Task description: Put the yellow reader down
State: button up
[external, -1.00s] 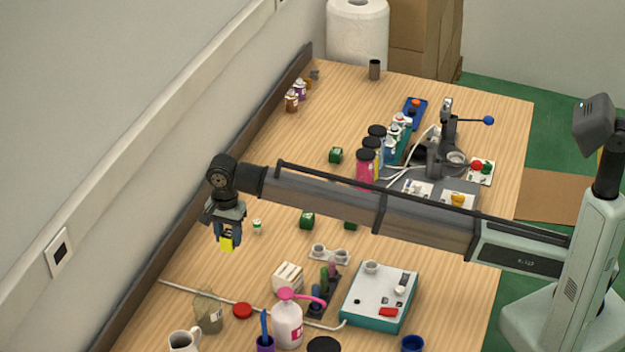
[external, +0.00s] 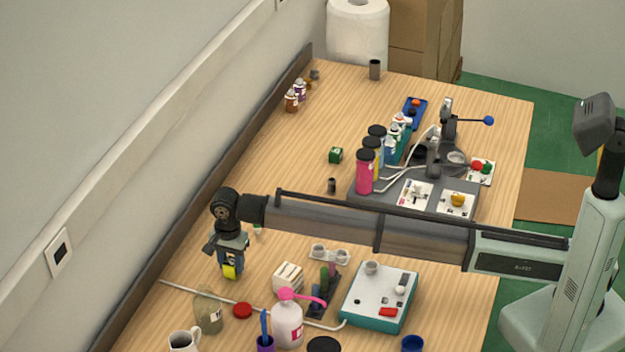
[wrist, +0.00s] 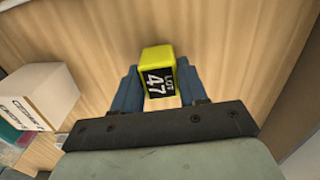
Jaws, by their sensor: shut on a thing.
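A white box (external: 288,278) stands right of the reader and also shows in the wrist view (wrist: 40,95). A red disc (external: 243,310), a murky jar (external: 208,312) and a pink-topped pump bottle (external: 287,322) stand in front. A pale cable (external: 190,289) crosses the table. The wall side has bare wood.

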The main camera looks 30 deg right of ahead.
aim_at(231, 261)
jog(key=shift+f, duration=0.1)
jog(key=o, duration=1.1)
notch_tip(231, 261, up, 12)
jog(key=shift+r, duration=0.15)
